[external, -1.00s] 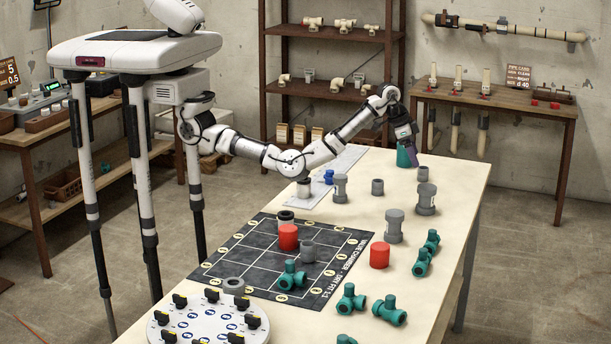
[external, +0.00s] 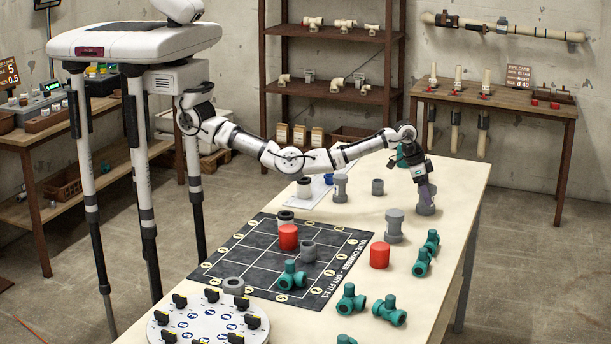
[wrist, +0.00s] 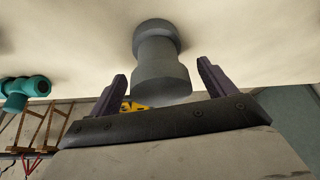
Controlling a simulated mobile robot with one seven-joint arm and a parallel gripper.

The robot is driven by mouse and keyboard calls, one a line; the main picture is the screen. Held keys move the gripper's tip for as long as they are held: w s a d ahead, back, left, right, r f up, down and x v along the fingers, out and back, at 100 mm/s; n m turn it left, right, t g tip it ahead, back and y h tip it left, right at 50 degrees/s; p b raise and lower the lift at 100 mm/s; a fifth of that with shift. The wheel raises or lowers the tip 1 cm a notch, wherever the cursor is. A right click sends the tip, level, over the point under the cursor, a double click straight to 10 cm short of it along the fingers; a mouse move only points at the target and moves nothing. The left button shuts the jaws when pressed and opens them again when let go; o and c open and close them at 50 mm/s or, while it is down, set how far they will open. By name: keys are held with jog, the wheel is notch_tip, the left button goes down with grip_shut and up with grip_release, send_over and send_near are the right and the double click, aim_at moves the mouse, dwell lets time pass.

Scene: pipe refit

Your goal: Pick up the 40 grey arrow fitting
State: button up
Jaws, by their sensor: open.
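A grey fitting (external: 425,209) with a wide collar at each end stands upright on the right side of the table. My gripper (external: 427,195) is over it, and its fingers hide part of it. In the wrist view the same kind of grey fitting (wrist: 160,60) is between the two purple fingers of my gripper (wrist: 161,78), with gaps to both sides. The gripper is open. A similar grey fitting (external: 394,226) stands nearer on the table, and another (external: 340,188) stands to the left. No arrow or size mark is readable on them.
A red cylinder (external: 379,255) and several teal fittings (external: 390,310) lie along the right of the table. A teal piece (external: 402,157) is behind my wrist. A dark grid mat (external: 235,262) holds a red cylinder and fittings.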

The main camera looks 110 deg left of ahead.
jog(key=shift+w+f, duration=0.15)
jog(key=shift+f, duration=0.35)
jog(key=c, duration=1.2)
jog(key=shift+r, duration=0.1)
